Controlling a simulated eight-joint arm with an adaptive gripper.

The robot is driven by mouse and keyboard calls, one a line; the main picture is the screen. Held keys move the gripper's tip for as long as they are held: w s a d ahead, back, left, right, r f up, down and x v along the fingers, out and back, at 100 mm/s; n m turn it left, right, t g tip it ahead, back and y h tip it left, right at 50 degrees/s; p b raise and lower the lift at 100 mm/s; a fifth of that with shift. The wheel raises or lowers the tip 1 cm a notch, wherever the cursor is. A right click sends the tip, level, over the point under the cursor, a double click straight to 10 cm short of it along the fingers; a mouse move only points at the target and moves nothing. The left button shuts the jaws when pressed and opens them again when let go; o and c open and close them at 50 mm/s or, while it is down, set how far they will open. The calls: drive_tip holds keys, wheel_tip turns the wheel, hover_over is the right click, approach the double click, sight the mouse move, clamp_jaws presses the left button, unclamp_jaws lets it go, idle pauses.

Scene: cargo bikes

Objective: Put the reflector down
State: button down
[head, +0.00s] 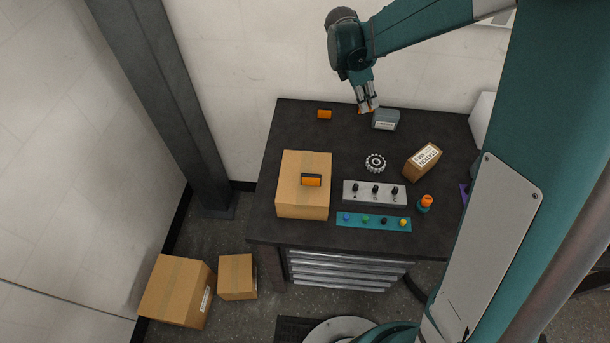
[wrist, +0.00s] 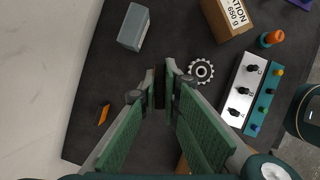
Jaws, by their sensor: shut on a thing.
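My gripper (head: 367,100) is above the back of the dark table, just left of a grey box. It is shut on a small reflector (head: 368,110), which shows a little orange at the fingertips. In the wrist view my gripper (wrist: 163,88) has its fingers around a dark, narrow piece, the reflector seen edge-on (wrist: 159,88); its orange face is hidden there. Two similar orange pieces with dark parts are elsewhere: one on the table at the back left (head: 324,114), also in the wrist view (wrist: 103,115), and one on top of the cardboard box (head: 311,180).
The table (head: 285,135) also holds a grey box (head: 385,120), a toothed sprocket (head: 375,162), a labelled brown box (head: 422,160), a knob panel (head: 375,193), a teal strip (head: 350,219) and an orange-topped item (head: 426,202). The cardboard box (head: 290,203) stands at left. Bare table lies left of the sprocket.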

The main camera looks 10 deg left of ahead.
drive_tip(key=s+a+r+n+t, duration=0.1)
drive_tip(key=s+a+r+n, duration=0.2)
drive_tip(key=s+a, duration=0.8)
drive_tip(key=r+n+y, duration=0.1)
drive_tip(key=n, duration=0.1)
hover_over(304, 166)
drive_tip(key=s+a, duration=0.1)
drive_tip(key=shift+s+a+t+p, duration=0.15)
drive_tip(key=shift+a+t+p, duration=0.05)
drive_tip(key=shift+t+p, duration=0.25)
drive_tip(key=shift+f, duration=0.1)
drive_tip(key=shift+f, duration=2.85)
drive_tip(key=shift+f+b, duration=0.3)
drive_tip(key=shift+f, duration=1.8)
drive_tip(key=shift+f, duration=0.1)
